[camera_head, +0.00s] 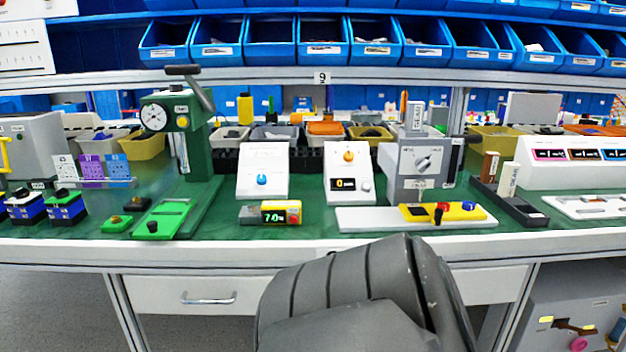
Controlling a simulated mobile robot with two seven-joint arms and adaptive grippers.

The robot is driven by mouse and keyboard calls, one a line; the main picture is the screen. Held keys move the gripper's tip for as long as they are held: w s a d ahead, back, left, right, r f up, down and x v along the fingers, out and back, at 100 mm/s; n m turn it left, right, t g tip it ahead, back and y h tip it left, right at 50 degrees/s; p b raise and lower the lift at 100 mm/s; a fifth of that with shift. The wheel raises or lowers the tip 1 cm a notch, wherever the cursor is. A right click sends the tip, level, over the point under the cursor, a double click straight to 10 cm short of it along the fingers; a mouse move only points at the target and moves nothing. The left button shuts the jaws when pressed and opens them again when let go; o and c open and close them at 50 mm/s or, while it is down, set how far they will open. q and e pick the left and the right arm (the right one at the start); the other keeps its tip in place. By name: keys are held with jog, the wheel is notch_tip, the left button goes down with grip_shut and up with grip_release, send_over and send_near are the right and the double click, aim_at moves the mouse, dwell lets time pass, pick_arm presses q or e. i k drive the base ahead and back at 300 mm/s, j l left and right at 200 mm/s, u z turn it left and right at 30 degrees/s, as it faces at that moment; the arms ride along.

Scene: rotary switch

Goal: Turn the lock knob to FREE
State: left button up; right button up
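A grey box (408,172) stands on the green worktop right of the middle. On its front face is a round silver knob (422,163) with a dial plate and small labels around it. The labels are too small to read surely, so I cannot tell whether this is the lock knob or which setting it points to. Other knobs show: a blue one (262,180) on a white sloped panel (264,158), and an orange one (348,157) on a second white panel (342,187). Neither of my grippers is in view, and nothing touches the knobs.
A yellow block with red and blue knobs (445,212) lies on a white plate in front of the grey box. A small yellow display unit (281,213) stands left of it. A green press (180,125) stands at the left. Blue bins (270,40) line the shelf above.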

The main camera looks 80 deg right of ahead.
aim_at(421, 164)
jog(key=j+z, duration=0.15)
jog(key=z, duration=2.95)
